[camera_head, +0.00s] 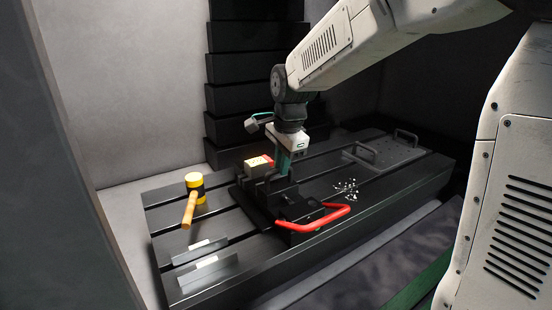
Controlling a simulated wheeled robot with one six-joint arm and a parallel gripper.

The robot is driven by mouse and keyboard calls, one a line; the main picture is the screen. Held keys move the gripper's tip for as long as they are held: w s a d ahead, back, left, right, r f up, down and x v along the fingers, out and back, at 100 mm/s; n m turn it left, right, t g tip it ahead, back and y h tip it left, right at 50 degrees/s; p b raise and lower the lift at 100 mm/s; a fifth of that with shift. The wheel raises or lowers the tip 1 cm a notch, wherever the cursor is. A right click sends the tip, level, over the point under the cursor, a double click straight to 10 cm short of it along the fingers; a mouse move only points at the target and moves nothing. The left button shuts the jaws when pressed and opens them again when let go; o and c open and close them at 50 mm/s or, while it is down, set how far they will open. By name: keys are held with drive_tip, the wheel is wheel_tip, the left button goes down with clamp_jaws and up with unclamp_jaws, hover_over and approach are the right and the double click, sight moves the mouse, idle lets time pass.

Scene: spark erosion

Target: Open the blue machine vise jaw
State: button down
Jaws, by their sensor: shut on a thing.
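The machine vise (296,208) stands near the middle of the slotted table and looks dark grey to black here, not clearly blue. Its red bent handle (318,222) sticks out at the front right. A small beige block with red and yellow marks (256,164) sits at the vise's far end, behind the jaw (262,188). My gripper (284,172) points down over the vise, with a teal finger showing. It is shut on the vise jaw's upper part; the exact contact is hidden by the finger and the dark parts.
White chips (346,187) lie right of the vise. A perforated plate with black handles (385,152) is at the back right. Dark stepped covers (238,70) rise behind.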

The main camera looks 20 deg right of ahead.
sight(285, 189)
drive_tip(key=c, duration=1.5)
unclamp_jaws()
drive_tip(key=shift+o, duration=0.2)
drive_tip(key=shift+r, duration=0.1)
wheel_tip(285, 189, up, 8)
drive_tip(key=s, duration=0.1)
drive_tip(key=shift+s+d+f, duration=0.2)
drive_tip(key=shift+s, duration=0.1)
